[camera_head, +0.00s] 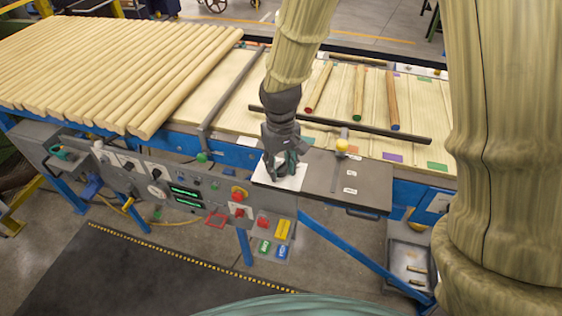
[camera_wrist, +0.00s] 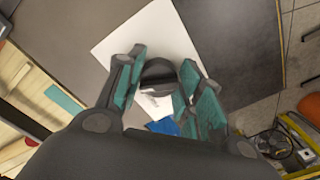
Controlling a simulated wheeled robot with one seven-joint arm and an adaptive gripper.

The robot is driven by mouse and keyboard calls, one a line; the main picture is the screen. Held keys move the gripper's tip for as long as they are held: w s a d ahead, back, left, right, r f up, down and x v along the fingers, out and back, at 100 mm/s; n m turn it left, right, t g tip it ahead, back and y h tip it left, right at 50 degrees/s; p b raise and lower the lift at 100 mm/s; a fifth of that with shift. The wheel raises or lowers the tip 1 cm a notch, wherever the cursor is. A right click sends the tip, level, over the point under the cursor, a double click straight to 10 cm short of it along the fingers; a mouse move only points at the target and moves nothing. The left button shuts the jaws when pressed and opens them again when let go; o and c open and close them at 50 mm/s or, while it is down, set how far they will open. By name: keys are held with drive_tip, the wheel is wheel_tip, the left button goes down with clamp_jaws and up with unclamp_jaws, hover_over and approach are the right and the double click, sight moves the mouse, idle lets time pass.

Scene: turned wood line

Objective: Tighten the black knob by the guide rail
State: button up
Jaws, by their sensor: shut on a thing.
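The black knob (camera_wrist: 158,73) shows in the wrist view as a dark round piece over a white plate (camera_wrist: 120,45). My gripper (camera_wrist: 160,92) has its teal-padded fingers on either side of the knob and is shut on it. In the head view my gripper (camera_head: 283,170) points down at the white plate (camera_head: 290,181) on the grey panel's left part. The fingers hide the knob there. A dark guide rail (camera_head: 350,127) runs across the wooden bed behind my gripper.
A yellow ball-topped lever (camera_head: 341,146) stands just right of my gripper. A control panel with a red button (camera_head: 238,197) is below to the left. Wooden rods (camera_head: 358,92) lie on the bed behind.

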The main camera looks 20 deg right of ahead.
sight(279, 165)
drive_tip(key=shift+w+a+r+m+p, duration=0.1)
drive_tip(key=shift+m+p, duration=0.25)
drive_tip(key=shift+m, duration=0.75)
drive_tip(key=shift+w+m+p, duration=0.1)
drive_tip(key=shift+m+p, duration=0.25)
drive_tip(key=shift+m, duration=0.75)
drive_tip(key=shift+o, duration=0.2)
drive_tip(key=shift+c, duration=0.2)
drive_tip(key=o, duration=1)
drive_tip(key=shift+s, duration=0.1)
drive_tip(key=shift+o, duration=0.2)
wheel_tip(279, 165, up, 12)
